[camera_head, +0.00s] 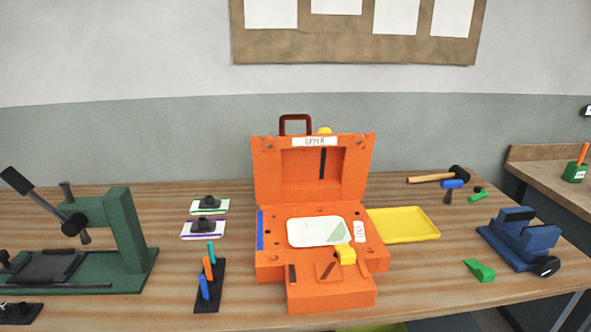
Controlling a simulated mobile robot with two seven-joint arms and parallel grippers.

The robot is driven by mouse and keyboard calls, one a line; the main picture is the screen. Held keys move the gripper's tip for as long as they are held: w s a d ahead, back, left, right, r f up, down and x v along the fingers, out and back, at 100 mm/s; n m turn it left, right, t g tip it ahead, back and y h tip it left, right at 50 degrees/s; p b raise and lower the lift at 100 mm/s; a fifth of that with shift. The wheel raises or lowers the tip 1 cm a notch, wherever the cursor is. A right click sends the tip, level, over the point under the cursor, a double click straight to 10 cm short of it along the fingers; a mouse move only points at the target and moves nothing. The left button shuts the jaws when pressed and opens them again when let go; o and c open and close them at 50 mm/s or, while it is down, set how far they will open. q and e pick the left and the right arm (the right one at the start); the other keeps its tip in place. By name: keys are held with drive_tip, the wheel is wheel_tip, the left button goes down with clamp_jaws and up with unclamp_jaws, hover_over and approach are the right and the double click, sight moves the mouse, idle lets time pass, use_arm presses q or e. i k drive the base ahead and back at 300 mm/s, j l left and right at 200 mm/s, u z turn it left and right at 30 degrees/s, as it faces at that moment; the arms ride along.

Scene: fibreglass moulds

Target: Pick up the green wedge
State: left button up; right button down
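The green wedge (479,270) lies on the wooden table near its front right. It is a small bright green block with a sloped end, just left of the blue vise and apart from it. Another small green piece (478,195) lies farther back on the right, near the blue-headed hammer. Neither of my grippers shows in the head view.
An open orange mould case (269,267) stands mid-table. A yellow tray (425,226) lies right of it. A blue vise (524,240) stands close to the wedge's right. A green press (126,245) fills the left. Bare table lies between tray and wedge.

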sight(484, 275)
drive_tip(key=z, duration=1.35)
